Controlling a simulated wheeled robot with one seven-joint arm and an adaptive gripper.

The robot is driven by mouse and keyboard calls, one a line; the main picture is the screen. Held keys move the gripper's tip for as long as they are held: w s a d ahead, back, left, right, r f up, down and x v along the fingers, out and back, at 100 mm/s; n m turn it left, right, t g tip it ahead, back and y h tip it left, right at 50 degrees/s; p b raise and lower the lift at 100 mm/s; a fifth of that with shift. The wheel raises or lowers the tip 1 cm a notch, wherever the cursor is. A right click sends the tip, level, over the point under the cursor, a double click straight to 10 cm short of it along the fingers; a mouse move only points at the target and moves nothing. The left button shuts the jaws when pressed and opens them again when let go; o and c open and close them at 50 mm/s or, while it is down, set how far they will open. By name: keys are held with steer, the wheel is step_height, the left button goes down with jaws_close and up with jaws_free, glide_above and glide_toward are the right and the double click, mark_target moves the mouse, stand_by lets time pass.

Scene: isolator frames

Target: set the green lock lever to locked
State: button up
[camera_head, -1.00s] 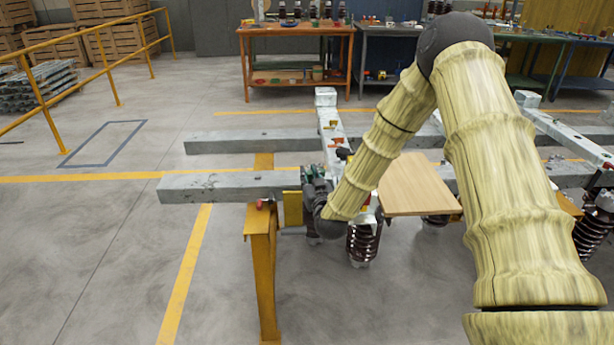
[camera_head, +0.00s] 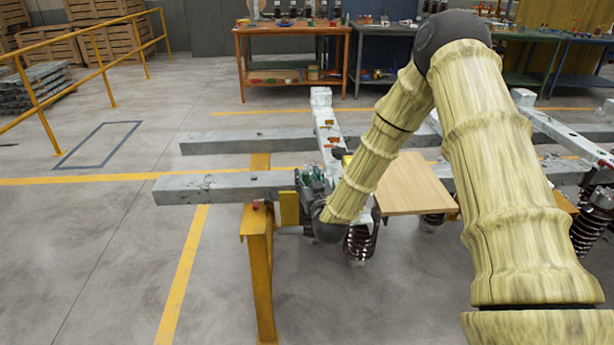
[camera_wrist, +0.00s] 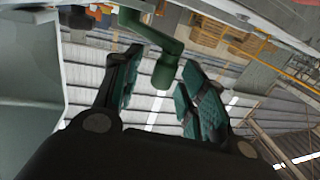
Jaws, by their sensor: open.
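The green lock lever (camera_wrist: 166,62) shows in the wrist view as a cranked bar with a thick round knob at its lower end. The knob hangs between the two fingers of my gripper (camera_wrist: 160,78). My gripper is open, with its teal pads on either side of the knob and a visible gap on the right. In the head view my gripper (camera_head: 310,178) is at the near grey beam, by the yellow post. The lever cannot be made out there, as my arm and gripper crowd that spot.
Grey beams (camera_head: 225,187) form the frame, with a yellow post (camera_head: 259,270) below. A wooden board (camera_head: 412,185) lies to the right of my gripper. Dark ribbed insulators (camera_head: 360,242) hang under the frame. Open floor lies to the left; workbenches (camera_head: 292,55) stand behind.

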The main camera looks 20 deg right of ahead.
steer(key=s+a, duration=0.1)
steer(key=s, duration=0.9)
steer(key=shift+s+a, duration=0.15)
